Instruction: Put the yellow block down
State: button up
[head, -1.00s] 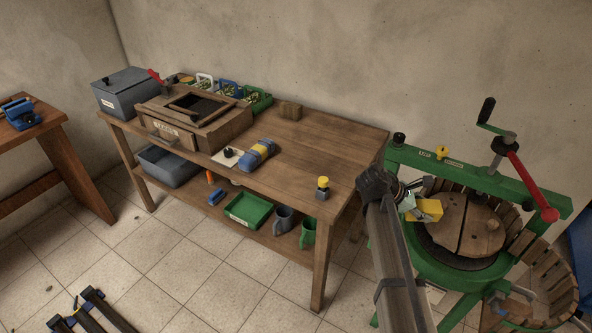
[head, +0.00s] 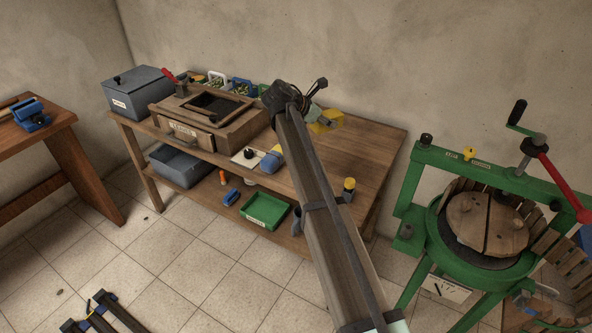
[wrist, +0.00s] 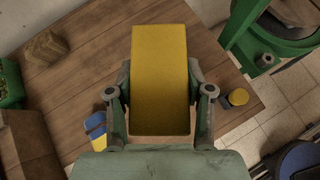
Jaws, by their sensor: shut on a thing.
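The yellow block (wrist: 160,80) is held between the two fingers of my gripper (wrist: 160,108) in the wrist view, with the wooden table top (wrist: 85,75) below it. In the head view the yellow block (head: 328,119) shows beyond my forearm, over the back part of the table (head: 365,150). My gripper (head: 317,114) is partly hidden behind my wrist there. The gap between the block and the table top cannot be told exactly.
A yellow-capped jar (wrist: 236,98) stands near the front edge. The green press (head: 425,200) stands right. The table's right part is clear.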

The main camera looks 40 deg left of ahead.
jog(key=shift+n+y, duration=0.3)
jog(key=shift+n, duration=0.6)
jog(key=a+f+p, duration=0.1)
jog(key=f, duration=0.5)
jog(key=a+f+p, duration=0.1)
jog(key=f, duration=0.6)
jog(key=s+a+f+p, duration=0.1)
jog(key=f, duration=0.5)
jog(key=shift+f, duration=0.4)
jog(key=shift+f, duration=0.2)
jog(key=o, duration=1.3)
jog(key=shift+r, duration=0.1)
jog(key=shift+r, duration=0.1)
jog(key=b+v, duration=0.1)
jog(key=v, duration=1.1)
jog(key=shift+b, duration=0.4)
